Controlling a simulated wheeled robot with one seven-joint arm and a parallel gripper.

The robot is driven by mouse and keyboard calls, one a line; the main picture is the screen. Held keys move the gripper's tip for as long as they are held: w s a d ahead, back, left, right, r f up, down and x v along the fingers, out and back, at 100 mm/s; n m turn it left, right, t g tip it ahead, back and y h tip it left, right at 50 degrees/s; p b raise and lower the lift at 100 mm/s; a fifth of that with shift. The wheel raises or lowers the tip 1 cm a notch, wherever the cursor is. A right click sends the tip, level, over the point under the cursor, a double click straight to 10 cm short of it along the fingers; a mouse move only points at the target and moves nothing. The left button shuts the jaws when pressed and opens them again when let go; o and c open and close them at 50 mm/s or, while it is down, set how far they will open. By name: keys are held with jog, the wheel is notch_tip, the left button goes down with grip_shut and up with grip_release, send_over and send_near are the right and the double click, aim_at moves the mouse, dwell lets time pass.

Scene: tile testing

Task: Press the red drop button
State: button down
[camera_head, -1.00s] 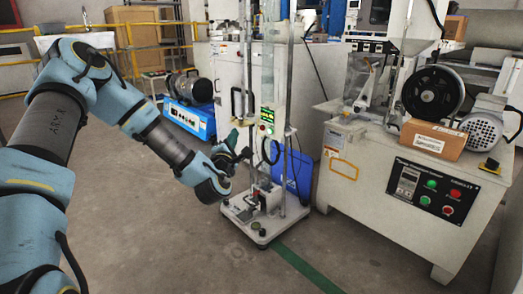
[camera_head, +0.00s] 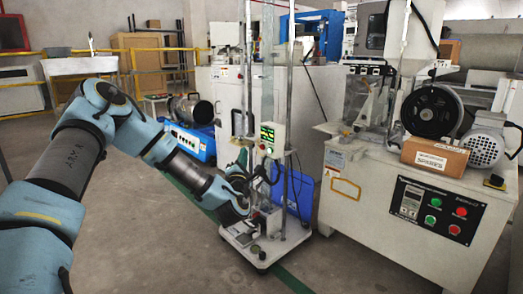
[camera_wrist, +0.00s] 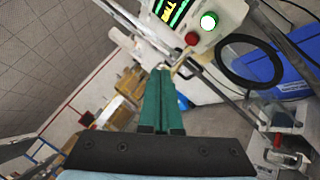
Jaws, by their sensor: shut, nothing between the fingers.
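The red button (camera_wrist: 192,38) is on the white control box (camera_wrist: 232,12) of the drop tester, beside a lit green button (camera_wrist: 208,20) and below a green-lit display (camera_wrist: 172,10). The box also shows in the head view (camera_head: 279,140), on the tall machine; the red button is tiny there. My gripper (camera_wrist: 164,73) has green fingers, shut together and empty. In the wrist view its tips lie below and left of the red button, apart from it in the picture. In the head view my gripper (camera_head: 242,160) is just left of the box. The exact gap in depth is unclear.
A black ring-shaped handle or cable (camera_wrist: 250,62) is right of the buttons. A blue bin (camera_head: 300,195) stands behind the tester's base. A large machine with its own red and green buttons (camera_head: 435,210) stands at right. Open floor (camera_head: 150,235) lies in front.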

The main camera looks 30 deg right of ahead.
jog(key=shift+w+d+b, duration=0.15)
jog(key=shift+w+d, duration=0.1)
jog(key=shift+d, duration=0.9)
jog(key=shift+w+d+b, duration=0.15)
jog(key=shift+w+d, duration=0.05)
jog(key=shift+d, duration=0.95)
jog(key=shift+d, duration=0.1)
jog(key=shift+w+d, duration=0.1)
jog(key=shift+d, duration=0.2)
jog(key=shift+d, duration=0.45)
dwell(0.8)
dwell(0.4)
jog(key=shift+a, duration=0.85)
jog(key=shift+s+a+p, duration=0.15)
jog(key=shift+s+a, duration=0.05)
jog(key=shift+a, duration=0.65)
jog(key=shift+s+a+p, duration=0.15)
jog(key=shift+s+a, duration=0.05)
jog(key=shift+a, duration=0.6)
jog(key=shift+s+a+p, duration=0.15)
jog(key=shift+s+a, duration=0.05)
jog(key=shift+a, duration=0.65)
